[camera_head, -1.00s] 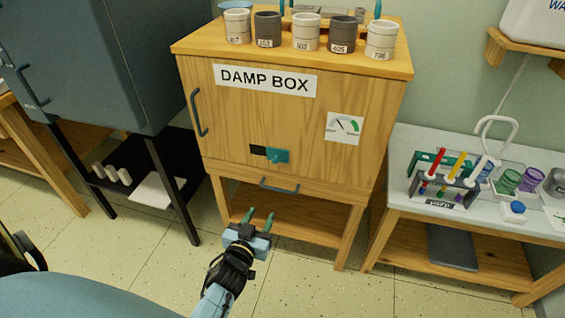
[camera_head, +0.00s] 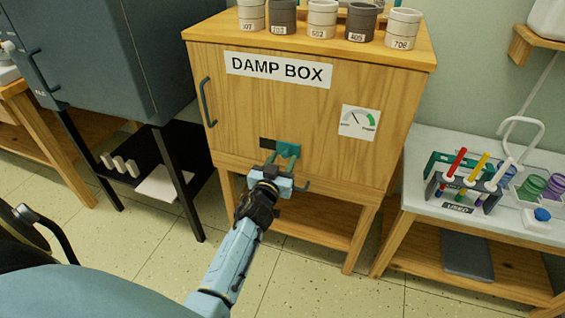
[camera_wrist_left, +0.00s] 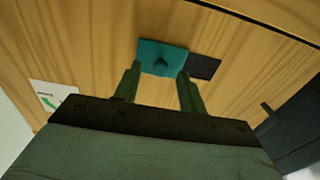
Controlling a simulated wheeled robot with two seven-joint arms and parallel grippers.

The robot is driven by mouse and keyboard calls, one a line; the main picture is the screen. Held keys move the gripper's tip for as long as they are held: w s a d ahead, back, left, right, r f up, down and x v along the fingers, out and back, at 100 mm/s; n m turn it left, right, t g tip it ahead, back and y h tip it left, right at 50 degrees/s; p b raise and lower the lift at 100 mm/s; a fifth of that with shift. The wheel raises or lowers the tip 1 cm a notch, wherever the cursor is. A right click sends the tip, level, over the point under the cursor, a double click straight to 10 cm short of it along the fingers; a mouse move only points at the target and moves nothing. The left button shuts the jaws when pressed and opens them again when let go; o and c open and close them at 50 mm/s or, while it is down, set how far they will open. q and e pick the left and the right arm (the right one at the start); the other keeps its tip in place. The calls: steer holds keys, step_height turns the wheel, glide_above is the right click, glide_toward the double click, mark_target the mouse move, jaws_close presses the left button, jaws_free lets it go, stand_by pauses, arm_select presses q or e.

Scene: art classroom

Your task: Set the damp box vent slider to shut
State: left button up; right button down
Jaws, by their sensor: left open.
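The damp box (camera_head: 262,118) is a wooden cabinet with a "DAMP BOX" label. Its vent is a dark slot (camera_head: 267,143) with a teal slider (camera_head: 288,149) at the slot's right part in the head view. In the left wrist view the teal slider (camera_wrist_left: 162,57) has a small knob, and the dark slot (camera_wrist_left: 204,67) shows to its right. My left gripper (camera_head: 283,160) is open in front of the slider, with its green fingers (camera_wrist_left: 160,84) on either side of the knob, just below it. Contact cannot be told. My right gripper is not in view.
A door handle (camera_head: 207,102) is at the left, and a gauge (camera_head: 359,122) at the right. A dark cabinet (camera_head: 95,55) stands left; a table with a marker rack (camera_head: 466,183) stands right.

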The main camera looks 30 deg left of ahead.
arm_select(q)
steer(key=shift+w+a, duration=0.15)
steer(key=shift+w, duration=0.3)
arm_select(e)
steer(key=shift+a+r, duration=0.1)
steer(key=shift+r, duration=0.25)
arm_select(q)
jaws_close()
